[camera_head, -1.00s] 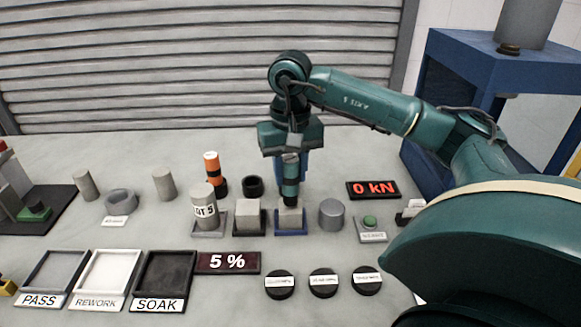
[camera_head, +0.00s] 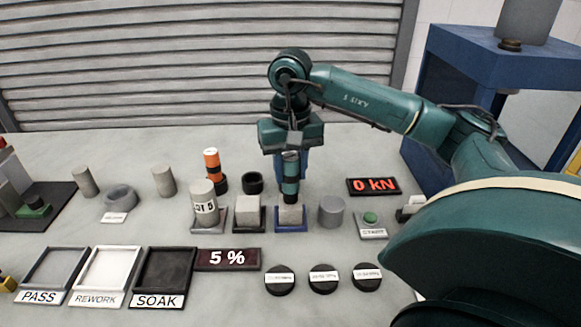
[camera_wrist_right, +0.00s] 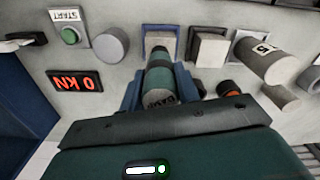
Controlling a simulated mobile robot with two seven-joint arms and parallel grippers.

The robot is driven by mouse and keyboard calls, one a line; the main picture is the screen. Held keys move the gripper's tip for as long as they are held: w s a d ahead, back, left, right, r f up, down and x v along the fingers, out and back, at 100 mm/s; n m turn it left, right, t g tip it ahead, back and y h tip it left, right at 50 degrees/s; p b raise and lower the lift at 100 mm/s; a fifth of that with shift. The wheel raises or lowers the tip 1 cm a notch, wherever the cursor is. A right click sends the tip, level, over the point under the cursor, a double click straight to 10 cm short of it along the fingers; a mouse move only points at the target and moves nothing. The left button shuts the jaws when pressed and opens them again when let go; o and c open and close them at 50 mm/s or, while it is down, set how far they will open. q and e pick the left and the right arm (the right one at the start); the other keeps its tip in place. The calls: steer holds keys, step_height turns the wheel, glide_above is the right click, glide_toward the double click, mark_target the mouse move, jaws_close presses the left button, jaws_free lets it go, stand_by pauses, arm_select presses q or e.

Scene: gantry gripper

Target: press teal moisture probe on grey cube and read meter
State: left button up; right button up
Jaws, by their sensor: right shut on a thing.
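My right gripper (camera_head: 290,160) is shut on the teal moisture probe (camera_head: 290,182), a dark-banded cylinder held upright. In the right wrist view the probe (camera_wrist_right: 160,82) sits between the fingers, its tip over the grey cube (camera_wrist_right: 160,42). The grey cube (camera_head: 290,215) sits in a blue-rimmed tray (camera_head: 291,229), directly below the probe. The tip meets the cube's top in the picture; I cannot tell whether it touches or presses. The meter (camera_head: 227,259) reads 5 % in white. My left gripper is out of view.
Another grey cube (camera_head: 248,214) and a cylinder labelled 5 (camera_head: 204,207) stand to the left. An orange-black probe (camera_head: 213,168) stands behind. A display (camera_head: 373,186) reads 0 kN. A START button (camera_head: 370,219) is at right. PASS, REWORK and SOAK trays (camera_head: 164,250) lie front left.

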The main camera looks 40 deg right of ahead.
steer(key=shift+f+b, duration=0.3)
steer(key=shift+f, duration=0.15)
stand_by(1.1)
steer(key=shift+r+p, duration=2.7)
steer(key=shift+r, duration=0.9)
steer(key=shift+w, duration=0.1)
